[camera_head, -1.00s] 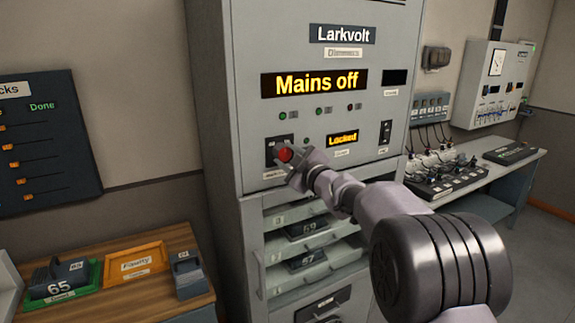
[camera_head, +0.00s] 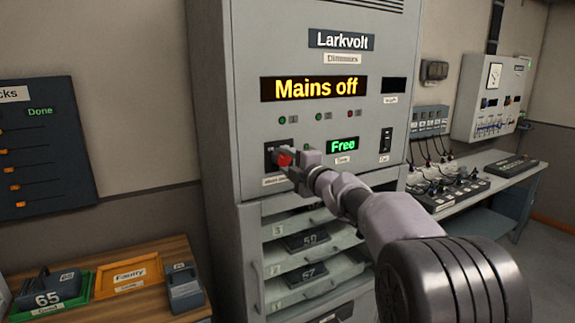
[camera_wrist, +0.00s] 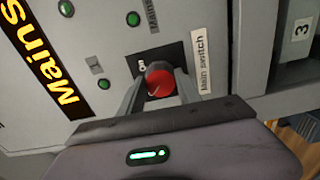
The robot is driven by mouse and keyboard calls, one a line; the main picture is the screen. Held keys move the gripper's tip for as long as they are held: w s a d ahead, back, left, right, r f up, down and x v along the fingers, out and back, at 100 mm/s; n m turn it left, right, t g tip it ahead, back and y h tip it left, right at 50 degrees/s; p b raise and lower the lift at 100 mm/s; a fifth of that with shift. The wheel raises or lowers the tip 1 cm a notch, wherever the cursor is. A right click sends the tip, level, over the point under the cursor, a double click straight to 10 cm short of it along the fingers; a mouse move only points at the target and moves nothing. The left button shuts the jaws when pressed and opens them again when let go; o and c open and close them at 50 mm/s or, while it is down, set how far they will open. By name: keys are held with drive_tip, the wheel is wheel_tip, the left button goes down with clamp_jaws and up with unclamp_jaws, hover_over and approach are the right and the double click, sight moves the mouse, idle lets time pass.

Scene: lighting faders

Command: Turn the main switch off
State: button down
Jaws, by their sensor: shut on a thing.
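The main switch (camera_head: 284,159) is a red knob on a black plate on the grey cabinet front. My gripper (camera_head: 290,158) is at the knob, with its fingers closed on it. In the wrist view the red knob (camera_wrist: 160,80) sits between my two fingers (camera_wrist: 163,92), beside the "Main switch" label (camera_wrist: 201,62). The large display (camera_head: 314,85) reads "Mains off" in yellow. A smaller display (camera_head: 343,144) reads "Free" in green. My fingers partly hide the knob and its plate.
Below the panel are slots with numbered modules (camera_head: 307,240). A wooden bench (camera_head: 170,250) at the left holds a green tray (camera_head: 78,293), an orange "Faulty" tray (camera_head: 129,274) and a grey block (camera_head: 184,288). A worktop with control desks (camera_head: 452,191) stands at the right.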

idle(0.4)
drive_tip(key=c, duration=0.8)
unclamp_jaws()
drive_tip(key=shift+c, duration=0.2)
drive_tip(key=v, duration=1.7)
drive_tip(key=shift+s+d+p, duration=0.2)
drive_tip(key=shift+p, duration=0.1)
